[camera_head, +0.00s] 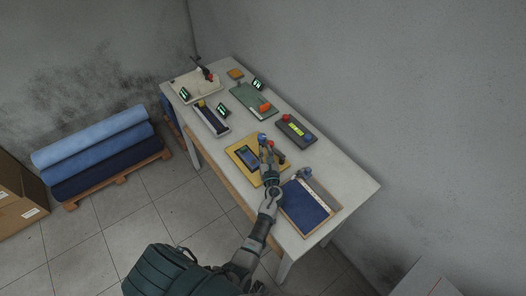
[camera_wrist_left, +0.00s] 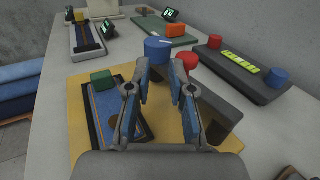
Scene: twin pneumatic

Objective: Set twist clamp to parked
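No part is labelled as the twist clamp; I cannot tell for certain which one it is. A blue round knob (camera_wrist_left: 158,50) stands at the far edge of a yellow board (camera_wrist_left: 228,140); in the head view the board (camera_head: 236,151) lies mid-table. My left gripper (camera_wrist_left: 160,70) is over this board, fingers apart, with the knob just ahead of and between the fingertips; contact cannot be told. In the head view my left gripper (camera_head: 267,151) reaches over the same board. A dark slotted panel (camera_wrist_left: 122,115) and green block (camera_wrist_left: 102,77) lie left of it. My right gripper is not in view.
A grey board (camera_head: 296,130) with red and blue knobs lies beyond, to the right. A blue-topped tray (camera_head: 304,203) fills the near right. Other boards with small displays stand at the far left. The table's right edge is clear.

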